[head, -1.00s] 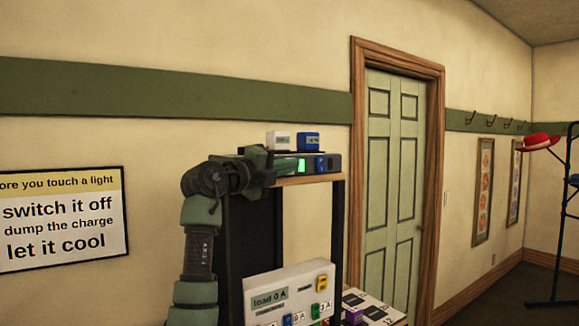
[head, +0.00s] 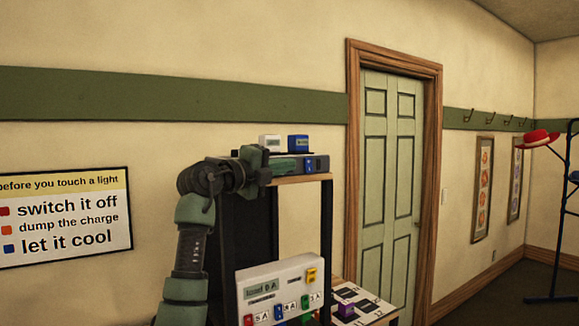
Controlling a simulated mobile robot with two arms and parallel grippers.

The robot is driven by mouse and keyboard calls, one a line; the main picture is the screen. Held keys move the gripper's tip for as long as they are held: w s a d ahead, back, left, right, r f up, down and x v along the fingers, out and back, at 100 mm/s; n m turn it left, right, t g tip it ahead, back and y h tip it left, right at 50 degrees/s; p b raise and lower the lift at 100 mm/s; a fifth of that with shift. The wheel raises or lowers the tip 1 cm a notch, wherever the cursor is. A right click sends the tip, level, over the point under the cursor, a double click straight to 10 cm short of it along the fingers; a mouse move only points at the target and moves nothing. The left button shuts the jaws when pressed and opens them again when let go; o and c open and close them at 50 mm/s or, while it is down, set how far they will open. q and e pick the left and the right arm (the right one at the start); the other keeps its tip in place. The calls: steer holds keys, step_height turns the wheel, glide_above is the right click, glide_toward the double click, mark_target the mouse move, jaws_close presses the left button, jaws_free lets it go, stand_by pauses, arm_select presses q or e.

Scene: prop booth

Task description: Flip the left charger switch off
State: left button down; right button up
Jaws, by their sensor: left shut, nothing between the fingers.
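The charger (head: 318,164) is a dark, flat unit on the wooden top of a black stand. A white block (head: 269,142) and a blue block (head: 298,143) sit on top of it. On its front, a blue switch (head: 309,165) shows at the right, and a dark green panel (head: 284,167) is to its left, unlit. My left gripper (head: 267,168) is shut and empty at the left part of the charger front, covering that part. The left switch is not clearly visible behind it; I cannot tell whether the gripper touches it. My right gripper is out of view.
Below stands a white load panel (head: 286,272) with several coloured switches. A low table with a dark-patterned top (head: 360,304) and a purple block (head: 346,309) is to its right. A green door (head: 389,190) is behind. A sign (head: 66,217) hangs at left.

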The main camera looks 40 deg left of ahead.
arm_select(q)
steer(key=s+a+b, duration=0.3)
steer(key=s, duration=0.5)
steer(key=shift+s+f, duration=0.15)
steer(key=shift+f, duration=0.3)
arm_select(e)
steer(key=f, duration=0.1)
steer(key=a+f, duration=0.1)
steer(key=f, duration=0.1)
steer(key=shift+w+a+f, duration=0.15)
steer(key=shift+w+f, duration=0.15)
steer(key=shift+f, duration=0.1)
arm_select(q)
steer(key=shift+s+d, duration=0.1)
